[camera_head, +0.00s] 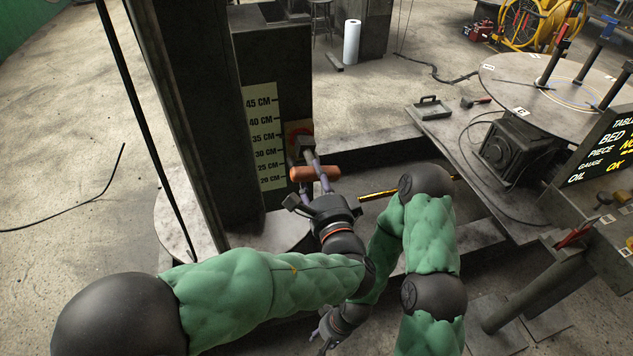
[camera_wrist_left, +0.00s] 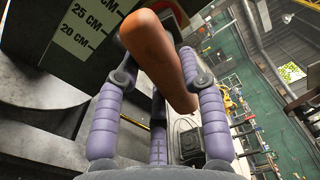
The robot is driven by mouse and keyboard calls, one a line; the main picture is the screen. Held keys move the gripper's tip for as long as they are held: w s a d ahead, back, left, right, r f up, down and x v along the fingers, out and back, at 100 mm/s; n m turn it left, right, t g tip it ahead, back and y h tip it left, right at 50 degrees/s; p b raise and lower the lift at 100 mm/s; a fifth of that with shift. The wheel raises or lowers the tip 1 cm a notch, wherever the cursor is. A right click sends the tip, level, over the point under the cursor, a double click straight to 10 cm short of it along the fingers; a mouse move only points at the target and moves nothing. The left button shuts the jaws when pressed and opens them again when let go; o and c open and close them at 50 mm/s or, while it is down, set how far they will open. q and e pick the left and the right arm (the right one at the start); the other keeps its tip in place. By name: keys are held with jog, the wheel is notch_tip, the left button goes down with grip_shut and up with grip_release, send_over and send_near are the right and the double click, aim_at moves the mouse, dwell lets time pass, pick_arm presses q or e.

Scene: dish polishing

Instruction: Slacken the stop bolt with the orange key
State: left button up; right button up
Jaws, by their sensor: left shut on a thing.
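The orange key has a thick orange crossbar handle (camera_head: 302,174) and a grey shank running up to the dark column. My left gripper (camera_head: 318,178) is shut on this handle, its purple fingers around it. The handle also fills the middle of the left wrist view (camera_wrist_left: 158,55), between the fingers. The shank's far end meets a dark block (camera_head: 300,143) in front of a red-orange patch, beside the scale. The stop bolt itself is hidden there, so I cannot tell how the key sits on it. My right gripper (camera_head: 327,328) hangs low, partly hidden, away from the key.
A centimetre scale (camera_head: 264,135) is fixed to the column (camera_head: 215,90). A round table (camera_head: 545,80) with upright posts and a dark readout panel (camera_head: 610,150) stand at right. A yellow-black bar (camera_head: 378,195) lies behind my arms.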

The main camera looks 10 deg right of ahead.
pick_arm(q)
jog(key=shift+w, duration=0.65)
jog(key=shift+r, duration=0.1)
jog(key=shift+b, duration=0.3)
jog(key=n+b, duration=0.1)
jog(key=b, duration=0.3)
jog(key=shift+f+n+b, duration=0.3)
jog(key=shift+n+b, duration=0.1)
jog(key=shift+r+p, duration=0.2)
jog(key=shift+p, duration=0.1)
jog(key=shift+r+m+p, duration=0.15)
jog(key=shift+m+p, duration=0.3)
jog(key=shift+m, duration=0.15)
